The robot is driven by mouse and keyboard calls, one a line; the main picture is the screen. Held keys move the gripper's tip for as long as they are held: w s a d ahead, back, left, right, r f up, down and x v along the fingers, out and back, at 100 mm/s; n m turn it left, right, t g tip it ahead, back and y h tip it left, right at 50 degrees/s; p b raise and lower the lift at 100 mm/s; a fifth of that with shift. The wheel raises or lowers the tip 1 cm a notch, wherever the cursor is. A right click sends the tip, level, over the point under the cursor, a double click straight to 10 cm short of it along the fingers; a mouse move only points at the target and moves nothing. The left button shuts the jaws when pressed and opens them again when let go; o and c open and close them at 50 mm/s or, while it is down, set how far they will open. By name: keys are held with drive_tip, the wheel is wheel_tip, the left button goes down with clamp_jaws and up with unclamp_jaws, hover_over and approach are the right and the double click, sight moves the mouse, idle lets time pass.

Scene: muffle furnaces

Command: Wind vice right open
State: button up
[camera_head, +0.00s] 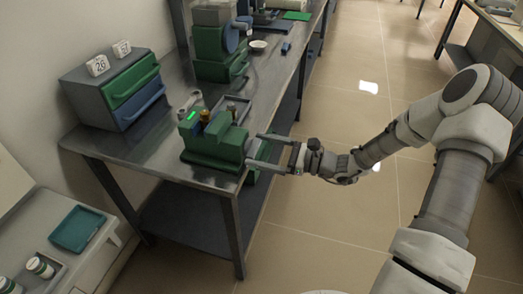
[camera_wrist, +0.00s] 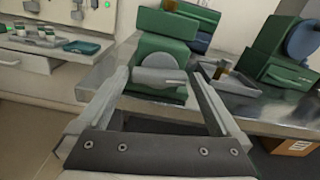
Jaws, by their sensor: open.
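A green vice (camera_head: 213,148) stands at the near end of the steel bench, by its front edge. In the wrist view its front face (camera_wrist: 162,52) is straight ahead, with a grey bar-like handle (camera_wrist: 160,77) lying roughly level across it. My gripper (camera_head: 254,149) is open, its two long fingers pointing at the vice front. In the wrist view the fingers of my gripper (camera_wrist: 158,74) lie left and right of the handle, and nothing is gripped. I cannot tell whether a finger touches the vice. The vice's jaws are not clear in either view.
A drawer cabinet (camera_head: 119,90) with green and blue drawers stands at the bench's back left. A grey tray (camera_head: 240,103) lies behind the vice, and another green machine (camera_head: 209,45) stands farther along. A teal tray (camera_head: 78,229) sits on the left counter. The aisle floor (camera_head: 345,110) is clear.

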drive_tip(key=c, duration=1.1)
drive_tip(key=shift+c, duration=0.2)
drive_tip(key=shift+n, duration=0.4)
drive_tip(key=shift+d+n+b, duration=0.1)
drive_tip(key=shift+n+b, duration=7.6)
drive_tip(key=shift+n, duration=5.7)
